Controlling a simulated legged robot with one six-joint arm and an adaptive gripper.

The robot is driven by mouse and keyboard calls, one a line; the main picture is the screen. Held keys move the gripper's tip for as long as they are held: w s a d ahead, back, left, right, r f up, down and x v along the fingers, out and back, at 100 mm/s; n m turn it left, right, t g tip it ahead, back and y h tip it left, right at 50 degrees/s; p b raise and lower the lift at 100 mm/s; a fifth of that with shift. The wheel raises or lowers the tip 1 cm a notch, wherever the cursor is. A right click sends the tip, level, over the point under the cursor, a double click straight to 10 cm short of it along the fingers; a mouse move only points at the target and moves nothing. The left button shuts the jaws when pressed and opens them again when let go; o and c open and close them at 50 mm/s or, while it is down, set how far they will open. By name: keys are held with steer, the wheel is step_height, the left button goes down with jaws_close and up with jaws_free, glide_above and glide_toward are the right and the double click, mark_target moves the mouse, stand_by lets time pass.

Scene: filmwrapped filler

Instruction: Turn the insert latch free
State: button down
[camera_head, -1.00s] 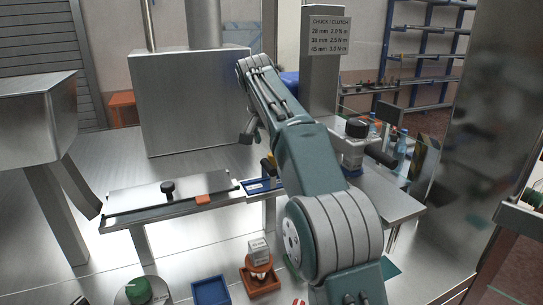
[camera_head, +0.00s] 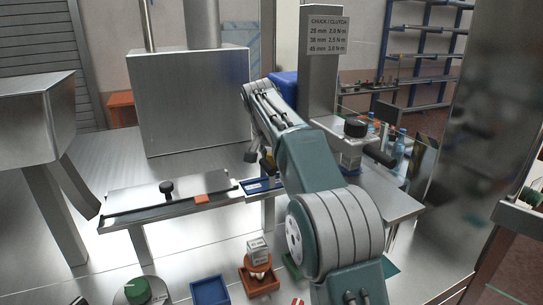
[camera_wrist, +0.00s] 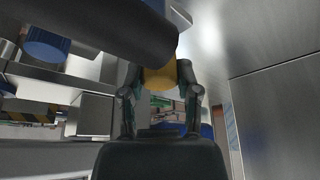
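My gripper (camera_wrist: 160,88) shows in the wrist view with its two fingers parted. A yellow rounded piece (camera_wrist: 160,77) lies between or just beyond the fingertips, and I see no clear grip on it. A thick dark cylinder (camera_wrist: 90,25) crosses above it and hides part of it. In the head view my arm hides most of the gripper. I cannot tell for certain which part is the insert latch.
A steel plate (camera_head: 135,200) with a black knob (camera_head: 167,187) and an orange block (camera_head: 201,199) lies left of the arm. A clamp column with a black knob (camera_head: 355,129) stands right. A blue tray (camera_head: 210,291), an orange tray (camera_head: 262,286) and a green dial (camera_head: 138,291) are in front.

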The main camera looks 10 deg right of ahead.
steer(key=shift+f+n, duration=0.1)
steer(key=shift+n, duration=0.2)
steer(key=n+y, duration=0.1)
steer(key=n, duration=0.2)
steer(key=shift+n+t+y, duration=0.3)
steer(key=n+y, duration=0.1)
steer(key=n, duration=0.3)
steer(key=shift+n+y, duration=0.3)
steer(key=shift+y, duration=0.1)
steer(key=n, duration=0.2)
steer(key=n+y, duration=0.1)
steer(key=n, duration=0.1)
steer(key=shift+w+g+y, duration=0.1)
steer(key=shift+g+y, duration=0.2)
steer(key=shift+g, duration=0.1)
steer(key=shift+n+g+y, duration=0.3)
steer(key=shift+n, duration=1)
steer(key=shift+n+g+y, duration=0.3)
steer(key=shift+n, duration=1)
steer(key=shift+c, duration=1.6)
jaws_free()
steer(key=shift+f, duration=0.1)
